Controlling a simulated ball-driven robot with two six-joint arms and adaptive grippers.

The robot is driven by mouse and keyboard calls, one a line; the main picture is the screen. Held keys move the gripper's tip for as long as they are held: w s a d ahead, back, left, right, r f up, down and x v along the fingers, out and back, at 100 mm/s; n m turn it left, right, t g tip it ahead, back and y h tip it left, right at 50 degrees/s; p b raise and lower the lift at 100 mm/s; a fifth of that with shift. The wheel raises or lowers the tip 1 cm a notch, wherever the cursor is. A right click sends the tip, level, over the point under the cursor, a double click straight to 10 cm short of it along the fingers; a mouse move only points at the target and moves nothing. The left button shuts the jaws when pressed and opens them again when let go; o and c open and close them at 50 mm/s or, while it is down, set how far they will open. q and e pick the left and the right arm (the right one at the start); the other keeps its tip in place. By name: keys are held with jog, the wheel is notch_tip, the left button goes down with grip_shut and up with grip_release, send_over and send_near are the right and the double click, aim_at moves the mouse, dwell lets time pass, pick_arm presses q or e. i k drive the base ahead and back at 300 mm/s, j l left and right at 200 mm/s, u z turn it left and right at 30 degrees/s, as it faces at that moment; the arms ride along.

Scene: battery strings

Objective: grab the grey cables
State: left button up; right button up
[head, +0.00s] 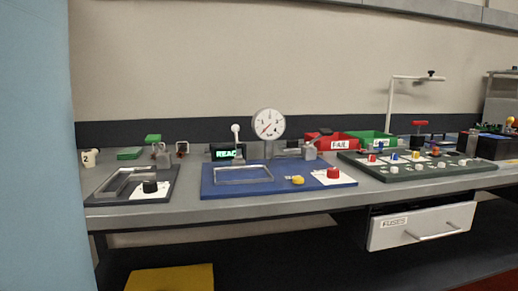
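I cannot make out any grey cables in the head view; at this size they may be too small to tell or hidden. Neither of my grippers shows in the head view. The grey workbench (400,190) runs across the picture. On it lies a blue board (335,183) with a grey frame (243,175), a yellow knob (297,180) and a red knob (333,173). A round dial gauge (269,124) stands behind the board.
A dark board with a frame (106,189) lies at left, a green board with several coloured knobs (350,159) at right. Behind are a red FAIL bin (340,145) and a green bin (372,138). A FUSES drawer (410,228) sticks out below. A blue surface (35,150) fills the left edge.

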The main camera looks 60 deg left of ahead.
aim_at(155, 152)
jog(key=u, duration=2.5)
jog(key=z, duration=0.2)
